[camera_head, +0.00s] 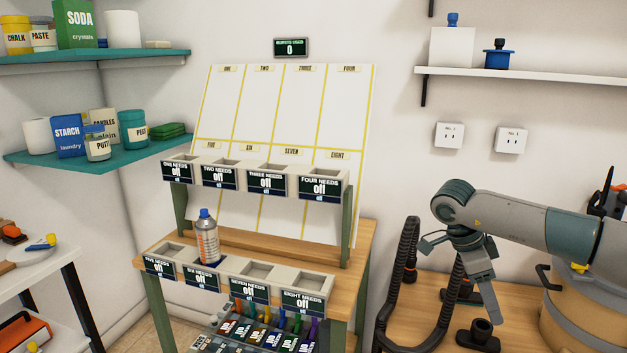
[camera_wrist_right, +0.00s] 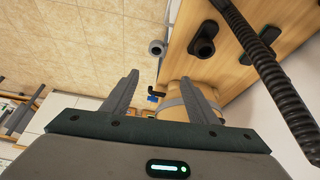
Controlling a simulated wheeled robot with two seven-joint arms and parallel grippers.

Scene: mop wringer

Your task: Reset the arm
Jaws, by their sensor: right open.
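My right arm reaches in from the right in the head view, with its elbow raised and bent. My right gripper (camera_head: 488,296) hangs down from it over the right wooden bench. In the right wrist view the two fingers of the right gripper (camera_wrist_right: 164,92) are spread apart with nothing between them. Beyond them are the bench edge and a round wooden tub (camera_wrist_right: 178,94) with a grey band. My left gripper is not in view.
A black ribbed hose (camera_head: 408,262) stands on the right bench, near black fittings (camera_head: 478,336). The tub (camera_head: 575,315) is at the right. A spray can (camera_head: 207,238) stands in the left rack's lower row. Shelves line the walls.

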